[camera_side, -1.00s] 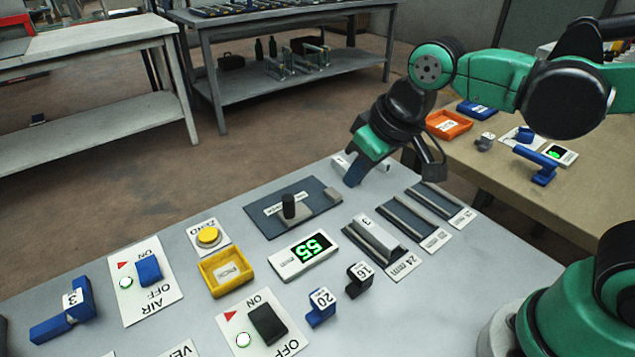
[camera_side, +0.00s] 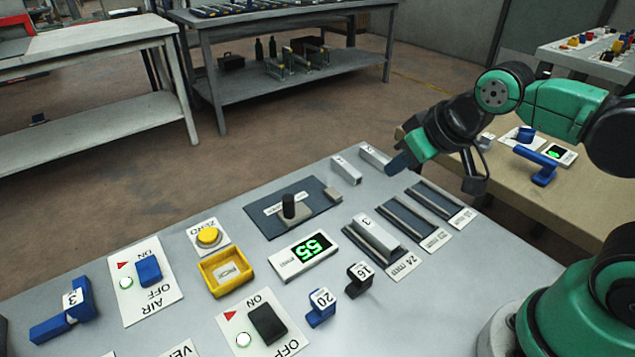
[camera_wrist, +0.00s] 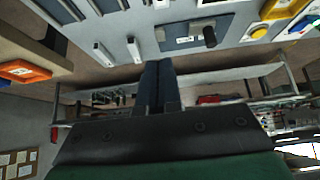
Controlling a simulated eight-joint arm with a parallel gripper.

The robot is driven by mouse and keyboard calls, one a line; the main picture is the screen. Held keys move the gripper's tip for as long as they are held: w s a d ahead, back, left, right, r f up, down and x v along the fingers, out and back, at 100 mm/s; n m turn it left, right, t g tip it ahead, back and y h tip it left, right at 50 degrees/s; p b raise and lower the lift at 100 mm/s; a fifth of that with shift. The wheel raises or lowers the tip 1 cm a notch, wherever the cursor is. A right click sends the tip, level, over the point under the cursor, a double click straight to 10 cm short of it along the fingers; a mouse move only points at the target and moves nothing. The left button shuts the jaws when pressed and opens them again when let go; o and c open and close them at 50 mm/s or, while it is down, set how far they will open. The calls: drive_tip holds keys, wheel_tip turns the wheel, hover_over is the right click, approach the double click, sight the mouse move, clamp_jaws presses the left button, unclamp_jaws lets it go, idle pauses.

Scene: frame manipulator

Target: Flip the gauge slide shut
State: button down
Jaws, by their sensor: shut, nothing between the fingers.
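The gauge slide is a dark blue plate (camera_side: 262,222) with a black upright knob (camera_side: 289,206) on a grey carriage and a small grey block (camera_side: 333,194) at its right end. The carriage sits around the plate's middle, apart from that block. A display (camera_side: 306,254) in front reads 55. In the wrist view the plate (camera_wrist: 190,28) and knob (camera_wrist: 209,37) show at the top. My gripper (camera_side: 397,164) is right of the plate, above the table's back right part, clear of the slide. Its blue fingers (camera_wrist: 155,80) are together and empty in the wrist view.
Two loose grey blocks (camera_side: 346,170) (camera_side: 375,155) lie between plate and gripper. Slotted rails (camera_side: 408,220) lie to the right, one holding a grey block (camera_side: 376,236) marked 3. A yellow button (camera_side: 208,236), yellow tray (camera_side: 226,272) and switches (camera_side: 268,325) are nearer.

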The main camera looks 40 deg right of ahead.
drive_tip(key=w+a+f+h, duration=0.1)
drive_tip(key=w+a+h, duration=0.1)
drive_tip(key=a, duration=0.8)
drive_tip(key=w+a+f+g+h, duration=0.1)
drive_tip(key=w+a, duration=0.4)
drive_tip(key=a, duration=0.5)
drive_tip(key=shift+a+f+n+h, duration=0.15)
drive_tip(key=shift+a+n+h, duration=0.2)
drive_tip(key=shift+h, duration=0.55)
drive_tip(key=shift+w+d, duration=0.1)
drive_tip(key=x, duration=0.9)
drive_tip(key=shift+w+d+f, duration=0.1)
drive_tip(key=shift+f, duration=0.1)
drive_tip(key=d, duration=0.1)
drive_tip(key=w+d, duration=0.1)
drive_tip(key=d, duration=0.1)
drive_tip(key=shift+d+f, duration=0.1)
drive_tip(key=shift+f, duration=0.15)
drive_tip(key=shift+d, duration=0.45)
